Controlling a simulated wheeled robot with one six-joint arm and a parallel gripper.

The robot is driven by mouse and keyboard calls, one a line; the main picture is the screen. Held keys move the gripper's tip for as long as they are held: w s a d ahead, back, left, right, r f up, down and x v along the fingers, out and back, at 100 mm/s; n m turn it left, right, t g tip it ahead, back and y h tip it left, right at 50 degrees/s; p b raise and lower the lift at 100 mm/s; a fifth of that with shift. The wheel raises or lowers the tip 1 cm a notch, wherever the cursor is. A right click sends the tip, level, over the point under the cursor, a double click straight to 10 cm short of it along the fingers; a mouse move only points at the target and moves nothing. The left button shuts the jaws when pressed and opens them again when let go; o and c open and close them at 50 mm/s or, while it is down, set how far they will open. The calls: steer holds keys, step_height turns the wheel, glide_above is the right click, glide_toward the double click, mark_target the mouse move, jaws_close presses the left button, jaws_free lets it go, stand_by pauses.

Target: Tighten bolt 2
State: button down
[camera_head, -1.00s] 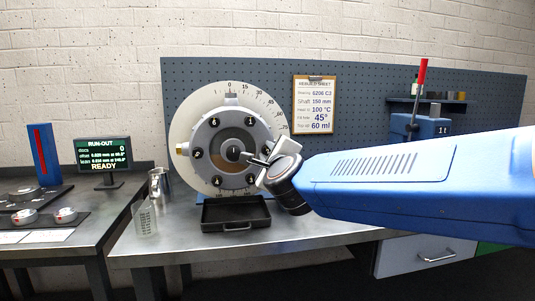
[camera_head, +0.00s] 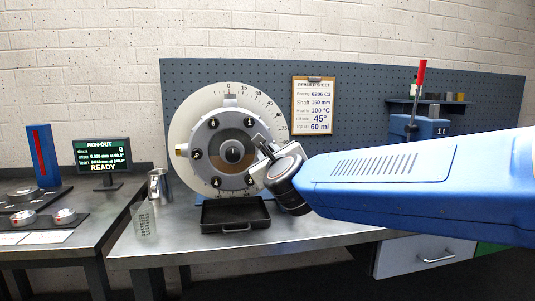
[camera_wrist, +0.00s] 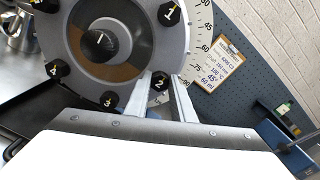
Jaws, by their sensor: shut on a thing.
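The grey round housing (camera_head: 231,117) carries a ring of black numbered bolts. Bolt 2 (camera_wrist: 159,80) shows in the wrist view, with its number facing me. My gripper (camera_wrist: 166,82) has its two fingers on either side of bolt 2 and is shut on it. In the head view my gripper (camera_head: 263,147) is at the right side of the housing and covers bolt 2. Bolt 1 (camera_wrist: 168,14) is above and bolt 3 (camera_wrist: 109,100) is to the left in the wrist view. The central shaft (camera_wrist: 101,40) is clear of the fingers.
A black tray (camera_head: 235,226) sits on the bench under the housing. A beaker (camera_head: 144,222) and a metal jug (camera_head: 160,185) stand to the left. A run-out screen (camera_head: 103,155) reads READY. A clipboard (camera_head: 314,104) hangs on the pegboard behind.

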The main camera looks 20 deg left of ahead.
steer(key=shift+f, duration=0.15)
steer(key=c, duration=1.5)
jaws_free()
steer(key=v, duration=1.7)
steer(key=shift+s, duration=0.25)
